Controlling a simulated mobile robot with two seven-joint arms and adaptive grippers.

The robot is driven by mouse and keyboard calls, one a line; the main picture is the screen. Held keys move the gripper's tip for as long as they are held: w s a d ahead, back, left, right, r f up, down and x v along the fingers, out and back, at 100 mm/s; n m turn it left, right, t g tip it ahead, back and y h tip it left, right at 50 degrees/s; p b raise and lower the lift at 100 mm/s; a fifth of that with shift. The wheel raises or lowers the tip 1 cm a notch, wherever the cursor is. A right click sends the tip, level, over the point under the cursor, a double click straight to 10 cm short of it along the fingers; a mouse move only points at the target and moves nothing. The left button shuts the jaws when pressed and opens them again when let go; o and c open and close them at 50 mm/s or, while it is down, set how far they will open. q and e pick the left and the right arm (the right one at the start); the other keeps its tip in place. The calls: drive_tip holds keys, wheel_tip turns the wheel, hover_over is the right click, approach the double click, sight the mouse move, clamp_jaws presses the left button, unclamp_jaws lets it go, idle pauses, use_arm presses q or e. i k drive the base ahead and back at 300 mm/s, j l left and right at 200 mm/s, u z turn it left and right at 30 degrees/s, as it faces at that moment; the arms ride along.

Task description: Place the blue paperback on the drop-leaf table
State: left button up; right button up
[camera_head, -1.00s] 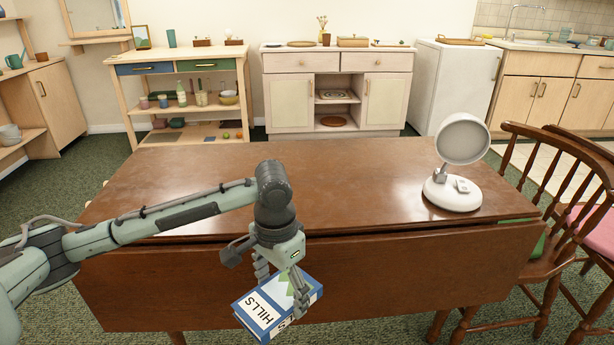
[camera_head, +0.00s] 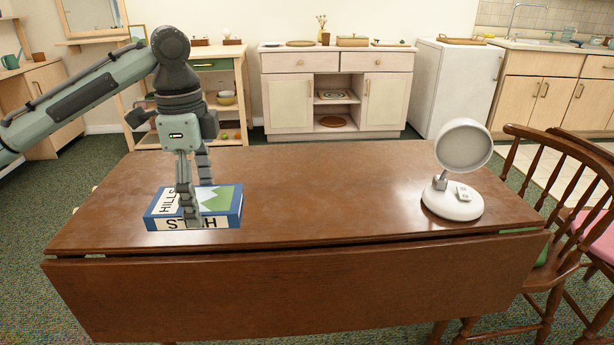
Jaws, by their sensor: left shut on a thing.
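The blue paperback (camera_head: 222,201) has a white panel with "HILLS" and a green picture on its cover. It lies flat at the left part of the drop-leaf table (camera_head: 330,190), over or on the brown top; I cannot tell for sure whether its underside touches. My left gripper (camera_head: 188,208) points down and is shut on the book, its fingers hiding the middle of the cover and part of the spine. The table's front leaf hangs down. My right gripper is not in view.
A white round-headed lamp (camera_head: 454,198) stands at the table's right end. Wooden chairs (camera_head: 570,200) stand at the right. The middle of the tabletop is clear. A pale cabinet (camera_head: 335,95) and a shelf unit (camera_head: 225,95) stand behind the table.

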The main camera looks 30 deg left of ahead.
sight(320, 179)
drive_tip(key=i, duration=0.9)
